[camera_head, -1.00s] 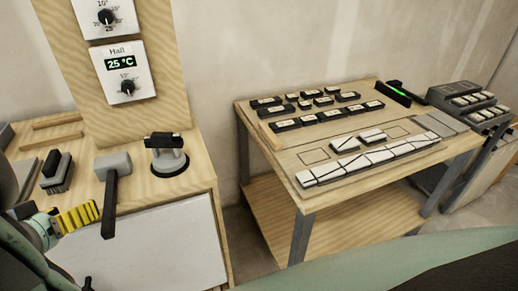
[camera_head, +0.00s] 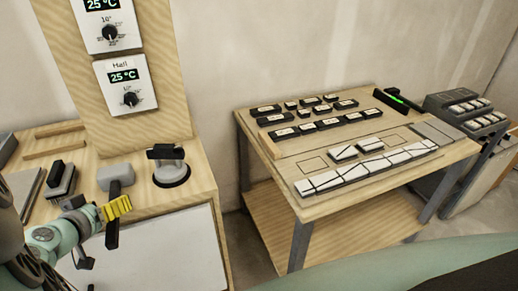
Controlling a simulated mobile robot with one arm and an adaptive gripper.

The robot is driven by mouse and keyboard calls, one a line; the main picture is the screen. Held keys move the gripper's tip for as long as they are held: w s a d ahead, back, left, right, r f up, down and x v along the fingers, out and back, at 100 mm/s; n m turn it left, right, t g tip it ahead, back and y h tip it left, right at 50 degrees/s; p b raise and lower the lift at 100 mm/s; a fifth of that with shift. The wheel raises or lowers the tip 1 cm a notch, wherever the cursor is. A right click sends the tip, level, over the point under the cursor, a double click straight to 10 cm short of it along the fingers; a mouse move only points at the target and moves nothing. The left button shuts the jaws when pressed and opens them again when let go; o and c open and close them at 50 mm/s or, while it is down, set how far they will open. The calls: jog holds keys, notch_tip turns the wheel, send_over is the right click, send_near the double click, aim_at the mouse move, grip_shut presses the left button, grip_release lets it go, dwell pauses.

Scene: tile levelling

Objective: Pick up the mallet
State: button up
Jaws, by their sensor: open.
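The mallet has a grey block head (camera_head: 115,174) and a dark handle (camera_head: 112,236) that points toward the front of the wooden bench on the left. My gripper (camera_head: 101,233) is at the mallet's handle, coming in from the lower left. Its jaws are open. One finger has a yellow ribbed pad and crosses in front of the handle, hiding part of it. The other, dark finger is lower left, over the white panel. I cannot tell whether a finger touches the handle.
A suction lifter (camera_head: 171,170) stands right of the mallet, and a dark block tool (camera_head: 61,180) lies left of it. A post with thermostats (camera_head: 126,83) rises behind. A separate wooden table (camera_head: 284,172) with several tiles stands to the right, across a gap.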

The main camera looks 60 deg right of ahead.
jog(key=shift+x, duration=0.85)
grip_shut()
